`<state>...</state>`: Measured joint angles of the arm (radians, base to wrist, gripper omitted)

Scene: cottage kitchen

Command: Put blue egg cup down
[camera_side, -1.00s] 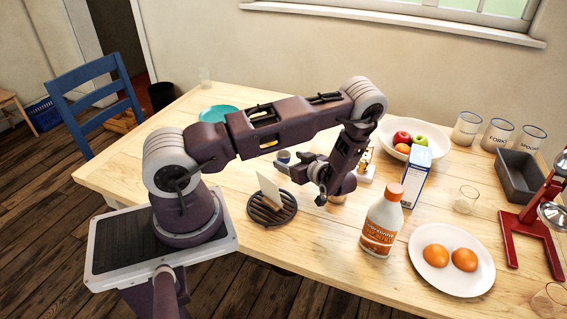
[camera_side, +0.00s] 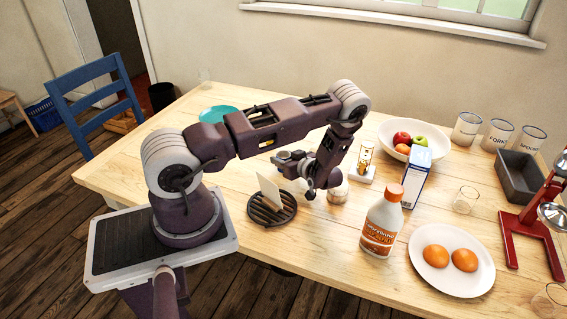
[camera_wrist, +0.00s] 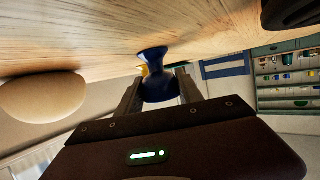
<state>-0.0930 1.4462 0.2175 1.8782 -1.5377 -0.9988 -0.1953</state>
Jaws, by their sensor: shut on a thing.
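The blue egg cup (camera_wrist: 158,88) is between the two fingers of my gripper (camera_wrist: 159,82) in the wrist view, its foot toward the wooden tabletop (camera_wrist: 110,35). The foot is at or very near the wood; I cannot tell whether it touches. My arm hides part of the cup there.
The table's left part is clear.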

